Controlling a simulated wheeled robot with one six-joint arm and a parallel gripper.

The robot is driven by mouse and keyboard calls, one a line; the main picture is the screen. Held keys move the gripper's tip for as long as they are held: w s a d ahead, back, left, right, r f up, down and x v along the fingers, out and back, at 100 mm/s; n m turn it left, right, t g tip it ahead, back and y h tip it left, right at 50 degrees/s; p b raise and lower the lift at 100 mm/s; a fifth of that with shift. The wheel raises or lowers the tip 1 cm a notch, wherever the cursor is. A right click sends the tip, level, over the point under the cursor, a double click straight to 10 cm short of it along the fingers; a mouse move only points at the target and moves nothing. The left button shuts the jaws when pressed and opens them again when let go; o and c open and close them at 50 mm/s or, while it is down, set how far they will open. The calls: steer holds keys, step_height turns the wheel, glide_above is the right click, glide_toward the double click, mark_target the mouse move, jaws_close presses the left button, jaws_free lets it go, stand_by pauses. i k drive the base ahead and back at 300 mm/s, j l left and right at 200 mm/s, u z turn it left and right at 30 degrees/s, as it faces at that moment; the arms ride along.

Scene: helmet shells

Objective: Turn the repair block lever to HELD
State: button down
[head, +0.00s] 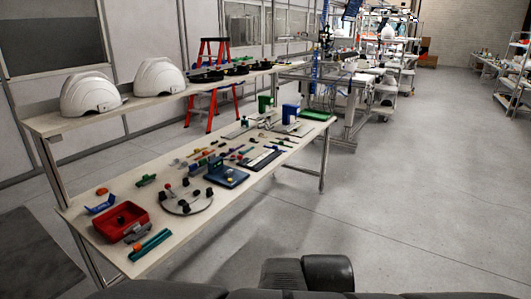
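A blue block-like fixture (227,175) sits near the middle of the long workbench (160,165). It has a raised part at its back and a small orange-yellow spot on top. I cannot tell whether it is the repair block, and no lever or HELD marking can be read at this size. Beside it on the left is a round grey plate (186,203) with several dark knobs and a red one. Dark parts of my own body fill the bottom edge, well apart from the bench. My gripper's fingers do not show.
Two white helmet shells (90,94) (158,77) stand on the raised shelf (140,104). A red tray (121,221) and a teal bar (150,245) lie at the near end. Green (265,103) and blue (291,112) bins stand farther back. The floor (420,190) to the right is clear.

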mark_target(168, 186)
steer(key=u, duration=1.05)
steer(key=i+j, duration=0.1)
steer(key=i, duration=0.35)
steer(key=i+j, duration=0.1)
steer(key=i, duration=0.3)
steer(key=i+j+z, duration=0.1)
steer(key=i, duration=0.35)
